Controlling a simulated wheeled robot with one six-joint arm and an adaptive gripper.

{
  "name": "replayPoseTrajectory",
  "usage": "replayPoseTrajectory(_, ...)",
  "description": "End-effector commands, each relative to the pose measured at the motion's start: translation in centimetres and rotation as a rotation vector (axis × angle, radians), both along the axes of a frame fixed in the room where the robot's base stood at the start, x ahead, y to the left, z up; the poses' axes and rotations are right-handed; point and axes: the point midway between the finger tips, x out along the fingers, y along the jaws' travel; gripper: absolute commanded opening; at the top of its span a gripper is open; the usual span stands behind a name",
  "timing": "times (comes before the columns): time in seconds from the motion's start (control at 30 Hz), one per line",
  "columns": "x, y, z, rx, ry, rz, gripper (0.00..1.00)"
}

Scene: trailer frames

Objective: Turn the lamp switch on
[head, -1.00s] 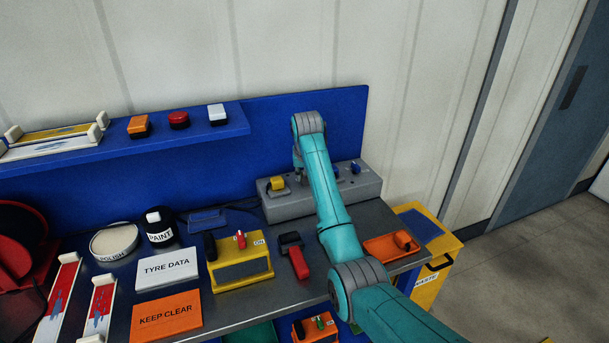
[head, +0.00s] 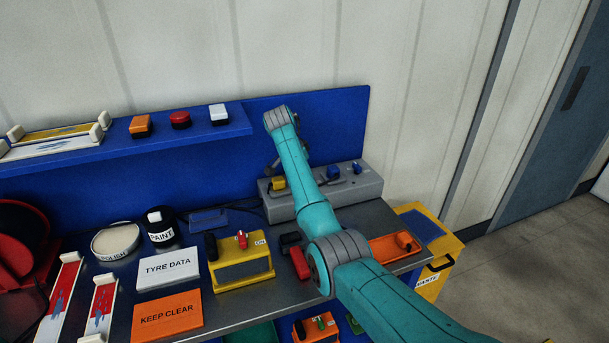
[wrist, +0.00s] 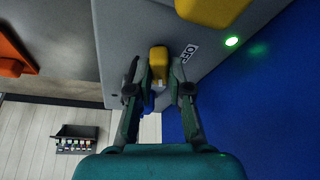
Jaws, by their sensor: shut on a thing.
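A grey control box (head: 280,210) stands at the back right of the bench, with a yellow knob (head: 278,184) at its left and blue knobs (head: 333,172) further right. My gripper (wrist: 157,75) is closed around a small yellow block (wrist: 158,58) in the wrist view, with a blue part just below it. An OFF label (wrist: 189,54) and a lit green light (wrist: 232,41) are beside it on the grey box. A second yellow piece (wrist: 210,8) shows at the top edge. In the head view my arm hides the fingertips. I cannot tell which control is the lamp switch.
A yellow box (head: 240,272) with a red toggle and an ON label stands in front. A red-and-black object (head: 299,262) lies beside my arm. An orange tray (head: 395,250) is at the bench's right end. A blue shelf (head: 80,145) holds several buttons.

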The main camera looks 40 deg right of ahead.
Motion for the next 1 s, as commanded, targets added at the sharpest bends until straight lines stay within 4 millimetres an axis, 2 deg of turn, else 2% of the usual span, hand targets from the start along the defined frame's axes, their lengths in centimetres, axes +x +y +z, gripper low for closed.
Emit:
replayPoseTrajectory(0.2,0.14,-0.01,0.12,0.0,0.0,-0.168,0.0)
replayPoseTrajectory(0.5,0.18,-0.03,0.05,0.0,-0.001,-0.317,0.0)
replayPoseTrajectory(1.0,0.21,-0.05,0.06,0.0,-0.002,-0.368,0.0)
